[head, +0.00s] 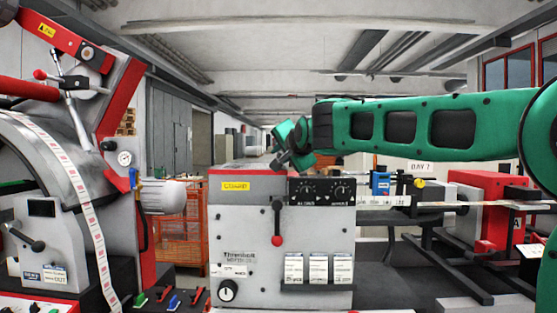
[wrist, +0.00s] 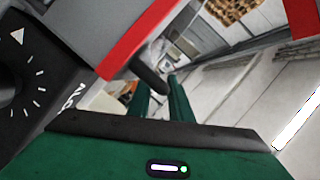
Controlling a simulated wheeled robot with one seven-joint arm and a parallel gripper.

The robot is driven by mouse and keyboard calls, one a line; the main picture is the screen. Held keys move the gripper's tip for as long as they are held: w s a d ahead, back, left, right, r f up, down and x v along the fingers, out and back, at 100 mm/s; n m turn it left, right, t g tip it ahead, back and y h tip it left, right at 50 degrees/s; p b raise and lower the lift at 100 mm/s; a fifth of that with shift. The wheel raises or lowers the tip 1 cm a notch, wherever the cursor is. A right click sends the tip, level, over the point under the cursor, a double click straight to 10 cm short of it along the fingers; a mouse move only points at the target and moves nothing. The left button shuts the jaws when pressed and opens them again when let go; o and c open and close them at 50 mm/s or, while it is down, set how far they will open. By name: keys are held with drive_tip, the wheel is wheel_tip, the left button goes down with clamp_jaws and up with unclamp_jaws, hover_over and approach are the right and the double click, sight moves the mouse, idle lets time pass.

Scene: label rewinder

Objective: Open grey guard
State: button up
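A grey cover with a red edge (wrist: 100,30) fills the upper left of the wrist view; I take it for the grey guard, though its hinge is not visible. A short black peg-like handle (wrist: 148,76) sticks out below its red edge. My gripper (wrist: 160,95) shows two dark green fingers standing apart, with the peg's tip close to them; I cannot tell if they touch. In the head view, my gripper (head: 284,160) is above the top of the central grey machine (head: 240,230), pointing down and left. The guard is not clearly distinguishable there.
A black panel with dials (head: 320,191) lies just under my gripper. A red-knobbed lever (head: 277,225) hangs on the machine front. A large grey and red machine (head: 60,170) stands left; a red unit (head: 490,205) stands right. An orange mesh cage (head: 180,235) is behind.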

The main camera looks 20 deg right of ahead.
drive_tip(key=shift+w+f, duration=0.1)
drive_tip(key=shift+w, duration=0.25)
drive_tip(key=shift+c, duration=0.4)
clamp_jaws()
